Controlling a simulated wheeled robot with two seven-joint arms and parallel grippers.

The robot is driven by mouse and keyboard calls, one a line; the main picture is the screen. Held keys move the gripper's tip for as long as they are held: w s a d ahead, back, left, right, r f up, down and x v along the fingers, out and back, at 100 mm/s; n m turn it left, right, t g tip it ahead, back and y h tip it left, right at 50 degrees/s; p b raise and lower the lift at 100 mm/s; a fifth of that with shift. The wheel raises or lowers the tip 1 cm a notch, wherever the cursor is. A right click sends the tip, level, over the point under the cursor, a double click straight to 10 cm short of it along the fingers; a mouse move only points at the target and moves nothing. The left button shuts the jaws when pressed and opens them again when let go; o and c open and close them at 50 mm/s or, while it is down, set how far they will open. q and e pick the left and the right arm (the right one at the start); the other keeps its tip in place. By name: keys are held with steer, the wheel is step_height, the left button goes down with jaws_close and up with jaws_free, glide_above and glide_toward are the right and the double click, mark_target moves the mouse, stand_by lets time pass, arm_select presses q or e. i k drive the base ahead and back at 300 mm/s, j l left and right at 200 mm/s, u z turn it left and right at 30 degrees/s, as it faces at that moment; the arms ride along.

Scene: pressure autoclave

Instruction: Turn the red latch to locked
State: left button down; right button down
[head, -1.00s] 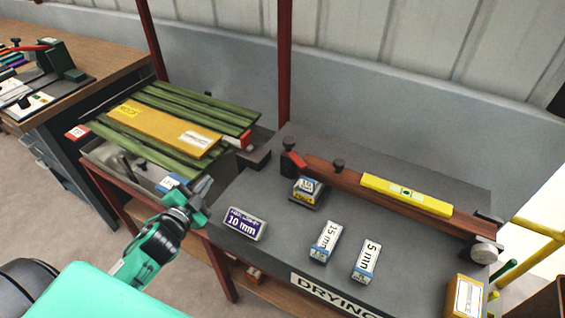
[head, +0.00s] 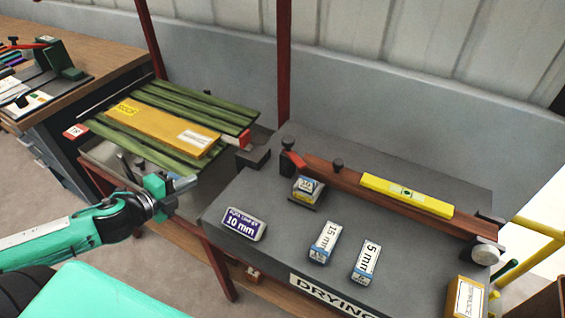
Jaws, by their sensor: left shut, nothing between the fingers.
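A small red piece (head: 293,159) sits on the black block at the left end of a brown bar on the grey table. A red handle (head: 28,46) also shows on a green device on the far left bench. I cannot tell which of these, if either, is the latch, and no locked mark is readable. My left gripper (head: 152,181) is shut and empty over the front edge of the rack with green slats, well left of the red piece and apart from it. My right gripper is out of view.
A yellow level (head: 406,195) lies on the brown bar. Labelled blocks, including a purple 10 mm one (head: 242,224), stand on the grey table (head: 285,240). A yellow plank (head: 163,130) lies on green slats (head: 205,115). A red post rises behind.

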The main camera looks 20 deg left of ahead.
mark_target(288, 141)
steer(key=k+j+z, duration=0.1)
steer(key=j+z, duration=0.25)
steer(key=k+j+z, duration=0.1)
steer(key=z, duration=0.3)
